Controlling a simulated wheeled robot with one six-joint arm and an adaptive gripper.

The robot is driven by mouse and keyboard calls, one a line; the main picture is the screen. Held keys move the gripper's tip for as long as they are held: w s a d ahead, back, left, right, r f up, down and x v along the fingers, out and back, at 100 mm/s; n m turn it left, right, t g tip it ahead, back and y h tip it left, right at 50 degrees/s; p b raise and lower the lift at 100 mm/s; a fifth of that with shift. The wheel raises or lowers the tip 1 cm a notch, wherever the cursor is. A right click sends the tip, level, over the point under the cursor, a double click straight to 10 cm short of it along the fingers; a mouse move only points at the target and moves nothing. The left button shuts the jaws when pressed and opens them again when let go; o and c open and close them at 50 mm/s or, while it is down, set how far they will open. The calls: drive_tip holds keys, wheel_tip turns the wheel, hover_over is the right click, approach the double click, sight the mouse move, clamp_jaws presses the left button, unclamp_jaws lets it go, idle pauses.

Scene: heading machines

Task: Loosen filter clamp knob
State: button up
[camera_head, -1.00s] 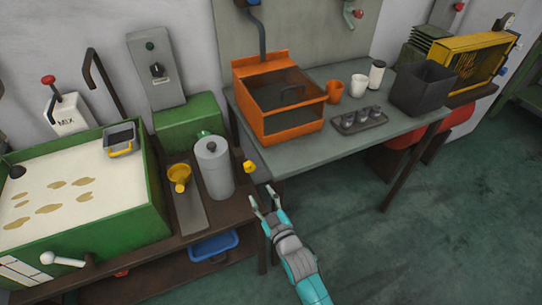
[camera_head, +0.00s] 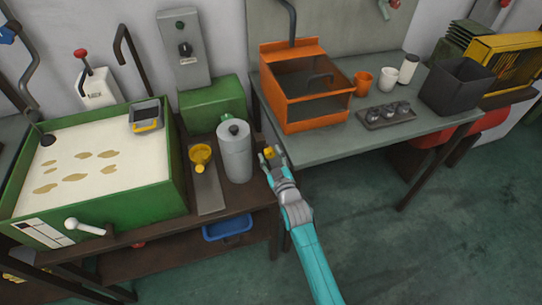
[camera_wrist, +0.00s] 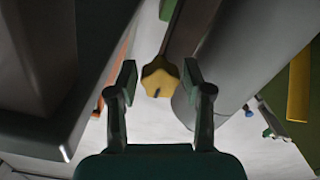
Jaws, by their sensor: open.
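The clamp knob (camera_head: 269,152) is small and yellow, at the right side of the grey filter canister (camera_head: 236,158) on the dark bench. In the wrist view the yellow knob (camera_wrist: 162,77) looks star-shaped with a dark mark on its face. My gripper (camera_head: 274,163) is right at the knob. In the wrist view its two open fingers (camera_wrist: 159,72) stand on either side of the knob, with a visible gap on the left. Contact is not clear on the right. Part of the knob is covered by the fingers in the head view.
A green tank (camera_head: 172,180) with pale contents stands on the left. A grey table (camera_head: 345,146) to the right carries an orange box (camera_head: 302,112), cups and a dark bin (camera_head: 457,88). Floor at front right is clear.

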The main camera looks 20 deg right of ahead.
drive_tip(key=c, duration=0.9)
drive_tip(key=shift+o, duration=0.2)
